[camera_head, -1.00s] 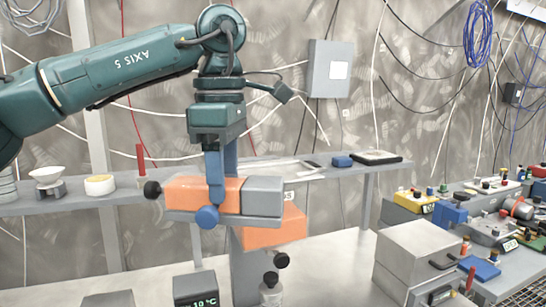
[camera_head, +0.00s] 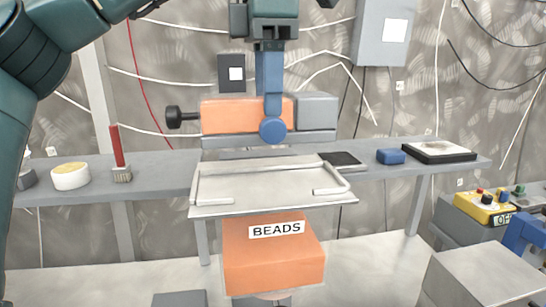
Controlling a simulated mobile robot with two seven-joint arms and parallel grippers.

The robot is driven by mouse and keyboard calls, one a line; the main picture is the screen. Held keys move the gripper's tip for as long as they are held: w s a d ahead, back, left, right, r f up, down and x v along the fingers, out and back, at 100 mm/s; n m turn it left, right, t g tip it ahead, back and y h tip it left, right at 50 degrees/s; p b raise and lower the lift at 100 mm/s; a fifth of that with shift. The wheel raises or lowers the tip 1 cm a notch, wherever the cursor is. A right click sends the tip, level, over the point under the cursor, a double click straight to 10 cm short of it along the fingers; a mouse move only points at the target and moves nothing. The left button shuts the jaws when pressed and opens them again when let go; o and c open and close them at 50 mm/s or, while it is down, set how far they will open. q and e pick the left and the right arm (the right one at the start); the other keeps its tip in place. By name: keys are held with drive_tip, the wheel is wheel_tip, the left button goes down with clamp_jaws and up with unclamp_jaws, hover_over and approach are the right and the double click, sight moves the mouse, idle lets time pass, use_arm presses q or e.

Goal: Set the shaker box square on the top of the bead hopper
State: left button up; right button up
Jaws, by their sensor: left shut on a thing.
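The shaker box (camera_head: 235,115) is a long orange and grey block with a black knob on its left end and a grey ledge along its bottom. My left gripper (camera_head: 272,130) comes down from above and is shut on it near the middle, holding it about level. The bead hopper (camera_head: 275,265) is an orange body labelled BEADS below it, with a flat metal top (camera_head: 265,185) that has raised rails at its left and right ends. The box shows above the top's far edge with a gap between; its exact depth over the top is unclear. My right gripper is not in view.
A grey shelf (camera_head: 160,178) runs behind the hopper. It carries a white round tub (camera_head: 70,176), a red-handled brush (camera_head: 119,155), a blue block (camera_head: 391,156) and a black tray (camera_head: 438,152). A grey metal box (camera_head: 485,275) stands at lower right.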

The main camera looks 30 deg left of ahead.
use_arm(q)
drive_tip(key=shift+f+b, duration=0.3)
drive_tip(key=shift+f, duration=1.15)
wheel_tip(320, 180, down, 3)
drive_tip(key=shift+f+b, duration=0.1)
drive_tip(key=shift+b, duration=0.9)
drive_tip(key=shift+f, duration=0.1)
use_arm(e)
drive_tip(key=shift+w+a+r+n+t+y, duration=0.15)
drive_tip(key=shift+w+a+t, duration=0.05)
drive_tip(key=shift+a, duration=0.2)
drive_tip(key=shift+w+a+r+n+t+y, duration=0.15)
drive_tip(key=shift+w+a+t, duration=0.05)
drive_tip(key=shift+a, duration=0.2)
use_arm(q)
drive_tip(key=o, duration=1.3)
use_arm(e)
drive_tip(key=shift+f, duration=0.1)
